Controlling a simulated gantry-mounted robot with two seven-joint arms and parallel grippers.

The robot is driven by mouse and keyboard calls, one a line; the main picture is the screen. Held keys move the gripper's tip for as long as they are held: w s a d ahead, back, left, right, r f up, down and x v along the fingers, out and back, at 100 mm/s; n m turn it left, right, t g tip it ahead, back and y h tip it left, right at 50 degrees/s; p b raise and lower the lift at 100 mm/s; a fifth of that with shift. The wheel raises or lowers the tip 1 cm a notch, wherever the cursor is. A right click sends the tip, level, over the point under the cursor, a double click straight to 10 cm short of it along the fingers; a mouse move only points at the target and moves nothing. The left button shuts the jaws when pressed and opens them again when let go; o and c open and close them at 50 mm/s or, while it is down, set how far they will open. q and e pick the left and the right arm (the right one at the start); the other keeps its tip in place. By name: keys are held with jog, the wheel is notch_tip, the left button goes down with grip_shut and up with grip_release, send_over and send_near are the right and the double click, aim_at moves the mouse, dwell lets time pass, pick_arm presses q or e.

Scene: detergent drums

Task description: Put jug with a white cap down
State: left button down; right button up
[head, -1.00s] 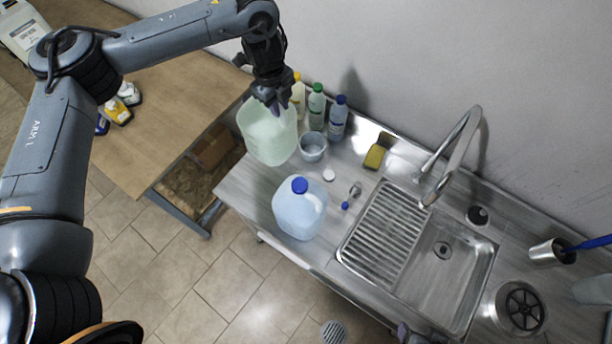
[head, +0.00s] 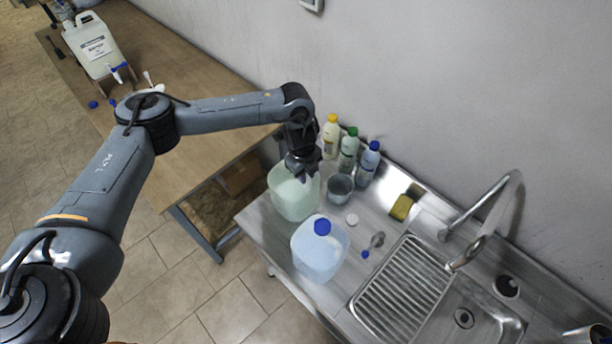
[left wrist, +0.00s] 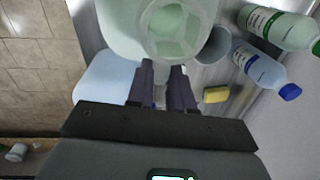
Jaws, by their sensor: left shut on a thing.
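My left gripper (head: 301,176) is shut on the top of a pale green translucent jug (head: 292,200). The jug is at the counter's left end, upright or nearly so; I cannot tell if its base touches the counter. In the left wrist view the jug (left wrist: 120,28) fills the top, with my fingertips (left wrist: 164,72) at its neck. No cap shows on it from here. A small white round cap (head: 352,220) lies on the counter to its right. My right gripper is out of view.
A pale blue jug with a blue cap (head: 322,262) stands close in front of the green jug. A metal cup (head: 340,188) is to its right, with several bottles (head: 348,152) behind. A sponge (head: 404,204) and sink (head: 440,310) lie farther right. A wooden table (head: 200,120) is at left.

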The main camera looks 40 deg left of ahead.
pick_arm(q)
jog(key=shift+f, duration=0.8)
jog(key=c, duration=1)
grip_release()
jog(key=shift+f, duration=0.1)
